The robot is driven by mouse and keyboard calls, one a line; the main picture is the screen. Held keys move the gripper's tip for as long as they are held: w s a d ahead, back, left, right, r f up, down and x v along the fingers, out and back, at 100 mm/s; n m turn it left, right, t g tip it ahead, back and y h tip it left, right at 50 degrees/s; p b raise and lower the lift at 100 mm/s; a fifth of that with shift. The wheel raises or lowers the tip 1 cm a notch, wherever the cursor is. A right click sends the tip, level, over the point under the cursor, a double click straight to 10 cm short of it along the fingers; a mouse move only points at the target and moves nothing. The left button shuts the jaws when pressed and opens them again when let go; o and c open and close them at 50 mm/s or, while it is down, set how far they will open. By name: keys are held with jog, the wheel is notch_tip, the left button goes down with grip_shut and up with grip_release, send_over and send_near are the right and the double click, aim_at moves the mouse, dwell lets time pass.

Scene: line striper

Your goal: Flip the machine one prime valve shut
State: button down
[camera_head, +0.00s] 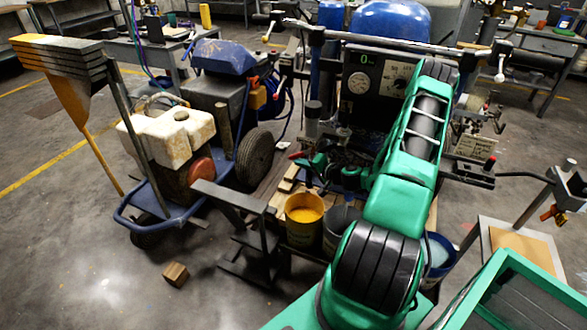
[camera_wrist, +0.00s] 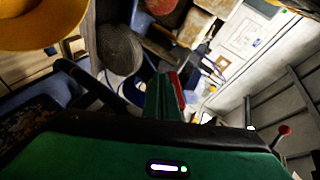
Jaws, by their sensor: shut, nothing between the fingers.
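A red lever handle (camera_head: 296,156), which looks like the prime valve's handle, sticks out to the left below the gauge panel of the large striper. My gripper (camera_head: 314,165) is close beside it, with green parts partly hidden among dark fittings. In the wrist view a red strip (camera_wrist: 177,92) lies right alongside the green finger (camera_wrist: 158,98); I cannot tell whether they touch. My gripper is shut with nothing held. The valve body is hidden, and I cannot make out the handle's exact angle.
A yellow paint bucket (camera_head: 304,212) and a dark bucket (camera_head: 339,226) stand below my gripper. A second striper with a white tank (camera_head: 170,138) and black wheel (camera_head: 256,157) is to the left. A red-knobbed lever (camera_head: 489,161) is at right.

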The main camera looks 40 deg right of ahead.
jog(key=shift+w+a+r, duration=0.35)
jog(key=shift+w, duration=0.25)
jog(key=shift+w+r, duration=0.1)
jog(key=shift+r, duration=0.05)
dwell(1.1)
jog(key=v, duration=1.1)
jog(key=shift+w, duration=0.1)
dwell(0.4)
